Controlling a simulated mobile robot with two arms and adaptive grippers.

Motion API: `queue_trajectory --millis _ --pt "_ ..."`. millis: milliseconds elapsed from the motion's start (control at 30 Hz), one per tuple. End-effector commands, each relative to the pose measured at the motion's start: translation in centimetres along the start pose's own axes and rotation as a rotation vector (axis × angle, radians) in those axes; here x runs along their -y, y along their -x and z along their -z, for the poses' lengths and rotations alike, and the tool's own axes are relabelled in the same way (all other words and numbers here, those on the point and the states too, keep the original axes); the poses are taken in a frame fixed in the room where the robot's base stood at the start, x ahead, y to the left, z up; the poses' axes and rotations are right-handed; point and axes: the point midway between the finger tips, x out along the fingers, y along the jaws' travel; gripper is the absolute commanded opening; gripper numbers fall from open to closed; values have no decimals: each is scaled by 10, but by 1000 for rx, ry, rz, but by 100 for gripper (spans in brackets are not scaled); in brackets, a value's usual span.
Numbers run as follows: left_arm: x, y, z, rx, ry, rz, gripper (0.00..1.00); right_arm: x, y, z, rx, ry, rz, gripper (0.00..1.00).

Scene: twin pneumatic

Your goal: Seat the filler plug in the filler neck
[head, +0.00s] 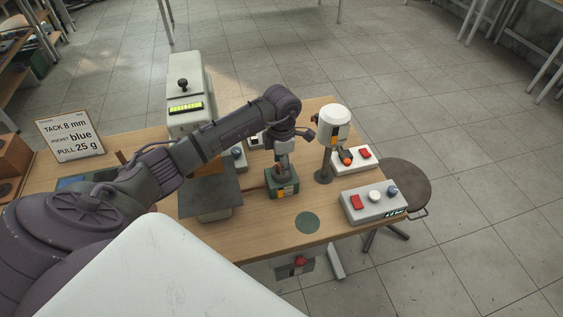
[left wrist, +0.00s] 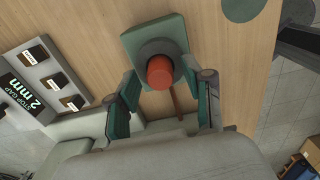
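A red-orange plug (left wrist: 160,72) stands in the middle of a dark round collar (left wrist: 168,50), seemingly the filler neck, on a green block (left wrist: 140,42) in the left wrist view. How deep the plug sits cannot be told from above. The green block (head: 283,186) stands on the bench in the head view, under my left gripper (head: 284,168), which hides most of its top. In the left wrist view my left gripper (left wrist: 160,85) is open, one finger on each side of the plug, with a gap to it. My right gripper is not in view.
A white-headed stand (head: 333,125) and a grey button box (head: 374,203) are right of the block. A grey plate (head: 210,190) lies to its left, a tall pale machine (head: 188,95) behind. A green disc (head: 307,223) marks bare bench in front.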

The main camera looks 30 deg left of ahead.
Motion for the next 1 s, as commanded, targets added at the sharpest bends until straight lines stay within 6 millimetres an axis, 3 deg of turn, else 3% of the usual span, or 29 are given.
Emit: queue_trajectory --millis 367,800,1000 --pt "-1 10 -1 4 -1 -2 52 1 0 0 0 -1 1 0" --pt "-1 98 -1 3 0 -3 52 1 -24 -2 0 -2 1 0" --pt "0 120 0 1 0 -1 52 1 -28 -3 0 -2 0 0"
